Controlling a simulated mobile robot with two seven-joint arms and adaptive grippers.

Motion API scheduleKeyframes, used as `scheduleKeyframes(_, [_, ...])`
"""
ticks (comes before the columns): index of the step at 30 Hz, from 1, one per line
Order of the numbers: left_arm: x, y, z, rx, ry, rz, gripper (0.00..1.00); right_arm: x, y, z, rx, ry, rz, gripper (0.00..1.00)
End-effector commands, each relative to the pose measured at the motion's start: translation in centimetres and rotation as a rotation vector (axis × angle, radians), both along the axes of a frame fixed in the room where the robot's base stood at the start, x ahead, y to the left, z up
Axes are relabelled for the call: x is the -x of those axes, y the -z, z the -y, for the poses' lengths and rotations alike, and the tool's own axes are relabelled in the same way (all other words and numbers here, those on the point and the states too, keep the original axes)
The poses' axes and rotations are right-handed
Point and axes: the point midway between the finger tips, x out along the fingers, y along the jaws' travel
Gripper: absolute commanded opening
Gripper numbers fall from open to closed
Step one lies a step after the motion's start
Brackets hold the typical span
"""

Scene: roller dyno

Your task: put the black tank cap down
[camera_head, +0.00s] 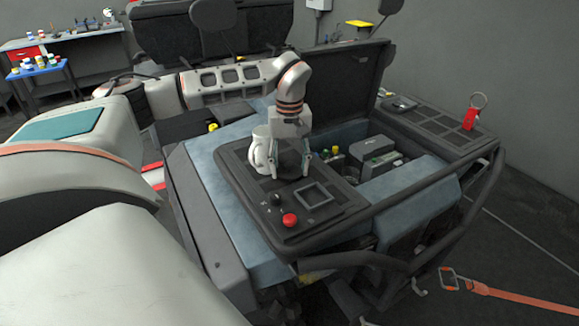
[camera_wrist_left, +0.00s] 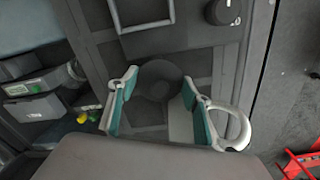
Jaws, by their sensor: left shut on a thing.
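The black tank cap (camera_head: 289,158) is a dark round piece between the fingers of my left gripper (camera_head: 290,168), low over the dark panel (camera_head: 238,172) on the vehicle's front. In the left wrist view the cap (camera_wrist_left: 158,88) sits between the teal-padded fingers of the left gripper (camera_wrist_left: 160,82), which is shut on it. I cannot tell whether the cap touches the panel. The gripper hides part of the cap. My right gripper is not in view.
A white mug (camera_head: 261,148) stands close beside the left gripper; its handle shows in the wrist view (camera_wrist_left: 240,128). The panel also has a red button (camera_head: 290,220), a black knob (camera_head: 276,198) and a raised square frame (camera_head: 318,196). An open bay holds a grey box (camera_head: 374,150).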

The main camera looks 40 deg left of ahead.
Motion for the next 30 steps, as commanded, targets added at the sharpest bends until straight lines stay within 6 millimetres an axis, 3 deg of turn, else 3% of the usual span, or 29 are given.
scheduleKeyframes(18, [0.0,1.2,0.0,-0.001,0.0,-0.001,0.27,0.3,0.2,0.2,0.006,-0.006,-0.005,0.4])
scheduleKeyframes(19, [0.0,1.2,0.0,0.0,0.0,-0.001,0.54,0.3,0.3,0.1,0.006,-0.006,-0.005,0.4])
scheduleKeyframes(21, [0.0,1.3,0.0,0.0,0.0,-0.002,0.65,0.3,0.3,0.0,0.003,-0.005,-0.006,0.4])
scheduleKeyframes(30, [0.0,1.2,0.0,-0.001,0.0,-0.001,0.65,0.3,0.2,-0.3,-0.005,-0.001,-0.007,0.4])
